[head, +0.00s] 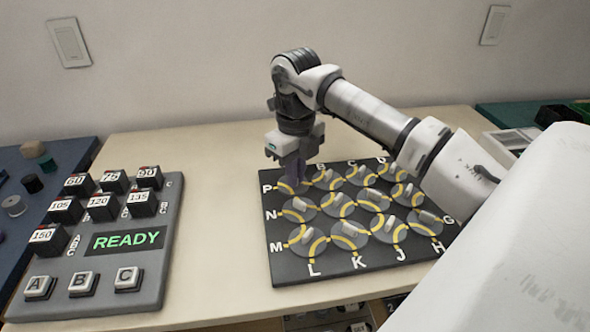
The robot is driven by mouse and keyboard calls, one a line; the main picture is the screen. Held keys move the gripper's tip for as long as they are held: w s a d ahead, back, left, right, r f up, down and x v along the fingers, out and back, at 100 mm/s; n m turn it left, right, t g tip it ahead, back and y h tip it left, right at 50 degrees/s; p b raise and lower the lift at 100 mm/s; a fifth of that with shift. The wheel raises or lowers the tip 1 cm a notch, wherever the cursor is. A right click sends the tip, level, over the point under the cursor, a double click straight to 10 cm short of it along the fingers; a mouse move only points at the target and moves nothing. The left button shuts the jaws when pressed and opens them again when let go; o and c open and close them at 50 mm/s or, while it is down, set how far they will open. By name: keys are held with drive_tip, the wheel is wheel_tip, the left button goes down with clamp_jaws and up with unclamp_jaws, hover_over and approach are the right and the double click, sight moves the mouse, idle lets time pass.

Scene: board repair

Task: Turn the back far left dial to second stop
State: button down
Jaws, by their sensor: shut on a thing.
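The dark dial board (290,268) lies on the table, with rows of round grey dials carrying yellow curved tracks and letters along its edges. The back far left dial (286,189) is by the letter P, at the board's back left corner. My gripper (293,178) points down onto this dial and is shut on its knob. The fingers hide the knob and most of the dial's face, so its setting cannot be read. The other dials, such as the one by N (299,209), show light knobs.
A grey panel (150,262) at left has black numbered blocks, A, B and C buttons and a green READY display. A blue mat (60,160) with small round parts lies farther left. Bare table separates panel and board. A white surface blocks the lower right.

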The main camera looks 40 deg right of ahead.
drive_tip(key=shift+d+n, duration=0.1)
drive_tip(key=shift+n, duration=0.9)
drive_tip(key=c, duration=1.5)
unclamp_jaws()
drive_tip(key=shift+c, duration=0.2)
wheel_tip(320, 180, up, 14)
drive_tip(key=p, duration=0.1)
drive_tip(key=shift+p, duration=0.3)
